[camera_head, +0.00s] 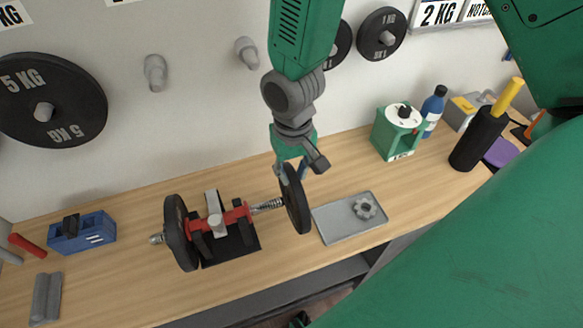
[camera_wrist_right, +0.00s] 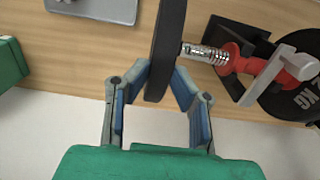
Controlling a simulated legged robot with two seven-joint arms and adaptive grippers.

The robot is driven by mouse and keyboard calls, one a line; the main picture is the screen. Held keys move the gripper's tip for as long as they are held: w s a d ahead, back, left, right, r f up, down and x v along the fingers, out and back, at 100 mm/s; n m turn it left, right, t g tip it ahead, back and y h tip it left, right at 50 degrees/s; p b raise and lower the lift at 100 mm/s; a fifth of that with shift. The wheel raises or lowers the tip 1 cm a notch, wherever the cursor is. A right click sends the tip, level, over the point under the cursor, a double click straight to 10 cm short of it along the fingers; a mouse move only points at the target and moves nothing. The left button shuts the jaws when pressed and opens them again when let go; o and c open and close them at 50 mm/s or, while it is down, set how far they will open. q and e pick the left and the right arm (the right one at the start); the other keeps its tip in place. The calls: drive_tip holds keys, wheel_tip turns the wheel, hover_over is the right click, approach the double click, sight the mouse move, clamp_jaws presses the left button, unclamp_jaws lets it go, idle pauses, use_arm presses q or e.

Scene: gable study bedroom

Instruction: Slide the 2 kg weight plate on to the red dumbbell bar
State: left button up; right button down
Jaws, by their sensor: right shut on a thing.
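The red dumbbell bar (camera_head: 234,216) lies level in a black stand with a grey clamp (camera_head: 214,205). A black plate (camera_head: 180,232) sits on its left end. Its silver threaded right end (camera_head: 267,206) points at the black weight plate (camera_head: 296,199) in my right gripper (camera_head: 291,170). The gripper is shut on that plate's upper edge and holds it upright. In the right wrist view the plate (camera_wrist_right: 166,45) stands between the blue finger pads (camera_wrist_right: 158,80), and the thread (camera_wrist_right: 203,53) meets its face. I cannot tell whether the tip is in the hole. My left gripper is out of view.
A grey tray (camera_head: 345,232) with a star-shaped nut (camera_head: 365,207) lies to the right. A green device (camera_head: 397,133), a blue bottle (camera_head: 433,108) and a black cylinder (camera_head: 477,142) stand further right. A blue box (camera_head: 82,232) is at the left. Plates hang on the wall (camera_head: 52,98).

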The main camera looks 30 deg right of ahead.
drive_tip(key=shift+p, duration=0.35)
drive_tip(key=shift+w+a+p, duration=0.35)
drive_tip(key=shift+a, duration=1.1)
drive_tip(key=shift+w+a+p, duration=0.4)
drive_tip(key=shift+a, duration=1.05)
drive_tip(key=shift+w+a+p, duration=0.35)
drive_tip(key=shift+a, duration=1.1)
drive_tip(key=c, duration=1.3)
unclamp_jaws()
drive_tip(key=shift+r, duration=0.2)
wheel_tip(320, 180, up, 12)
drive_tip(key=shift+f, duration=0.25)
